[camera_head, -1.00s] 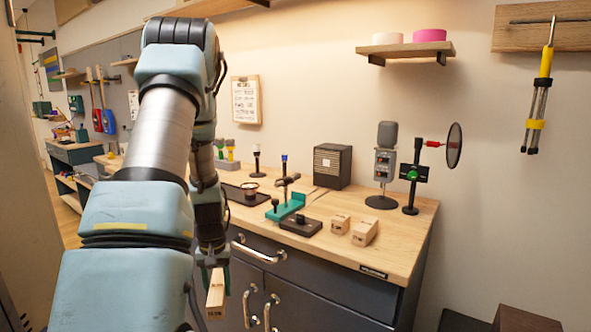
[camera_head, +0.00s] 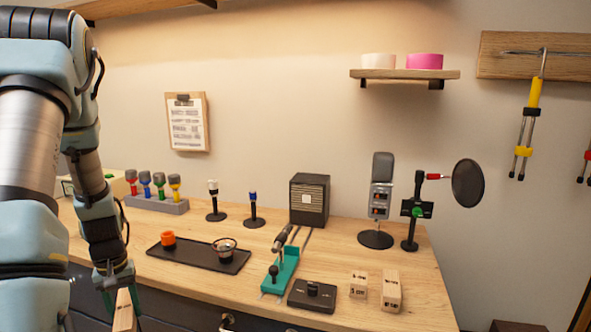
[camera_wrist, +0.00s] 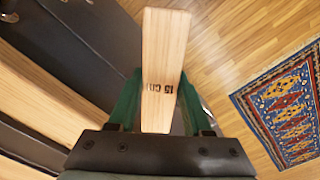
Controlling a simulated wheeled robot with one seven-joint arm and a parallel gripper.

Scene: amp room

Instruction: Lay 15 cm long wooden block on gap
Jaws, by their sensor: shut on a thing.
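My gripper (camera_head: 114,276) is shut on the long wooden block (camera_head: 124,312), in front of the desk at the lower left of the head view. In the wrist view the block (camera_wrist: 164,60) stands between the green fingers (camera_wrist: 160,100), its "15 CM" print facing the camera. Its far end points away from the palm. Two thin dark lines (camera_head: 306,238) run across the desktop in front of the black speaker box, beside the green stand; I cannot tell for sure whether they bound the gap.
Two shorter labelled wooden blocks (camera_head: 358,284) (camera_head: 391,290) stand on the desktop at right. A green stand (camera_head: 281,272), a black pedal (camera_head: 312,296), a black tray (camera_head: 190,254), a speaker box (camera_head: 310,200) and microphone stands occupy the desk. A patterned rug (camera_wrist: 290,105) lies on the floor.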

